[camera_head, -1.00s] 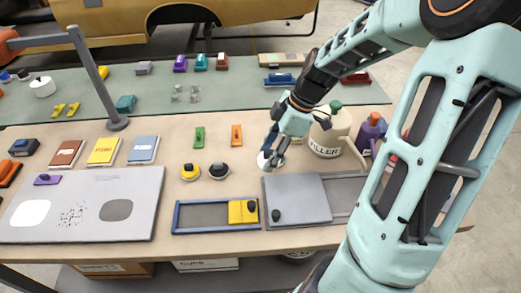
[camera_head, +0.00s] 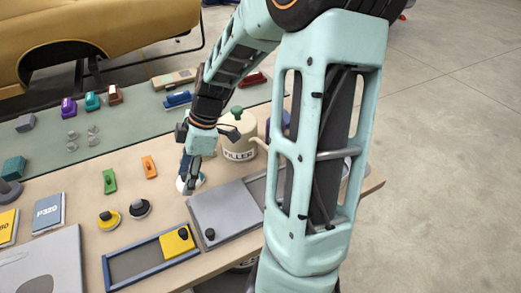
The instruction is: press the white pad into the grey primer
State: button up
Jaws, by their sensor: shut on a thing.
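My gripper (camera_head: 190,178) points down at the middle of the table, shut on the white pad (camera_head: 180,185), a round white disc. The fingers partly hide the pad, and I cannot tell whether it touches the table. Just in front stands a grey tray (camera_head: 257,188) with a grey knobbed lid (camera_head: 225,212) over its left part. Left of it is a blue-framed tray (camera_head: 134,267) with a grey inside and a yellow knobbed lid (camera_head: 176,243) at its right end. Neither tray is labelled, so I cannot tell which holds the grey primer.
A yellow pad (camera_head: 108,220) and a dark pad (camera_head: 139,208) lie left of my gripper. A cream FILLER can (camera_head: 238,148) stands close behind it to the right. Green (camera_head: 109,181) and orange (camera_head: 149,167) blocks lie behind. My arm hides the table's right part.

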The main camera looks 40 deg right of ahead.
jog(key=m, duration=0.1)
jog(key=m+t, duration=0.1)
jog(key=m+h, duration=0.1)
jog(key=shift+w+a+r+m, duration=0.3)
jog(key=shift+w+r, duration=0.05)
jog(key=shift+w, duration=0.05)
jog(key=m, duration=0.1)
jog(key=w+r+m+t, duration=0.1)
jog(key=m, duration=0.1)
jog(key=shift+a+h, duration=0.4)
jog(key=r+m+h, duration=0.1)
jog(key=m, duration=0.1)
jog(key=w+a+r+m, duration=0.1)
jog(key=m, duration=0.2)
jog(key=w+a+r+m+t+h, duration=0.1)
jog(key=m, duration=0.1)
jog(key=shift+w+a+r+m+h, duration=0.2)
jog(key=shift+w+r+m+h, duration=0.05)
jog(key=shift+r+m+h, duration=0.05)
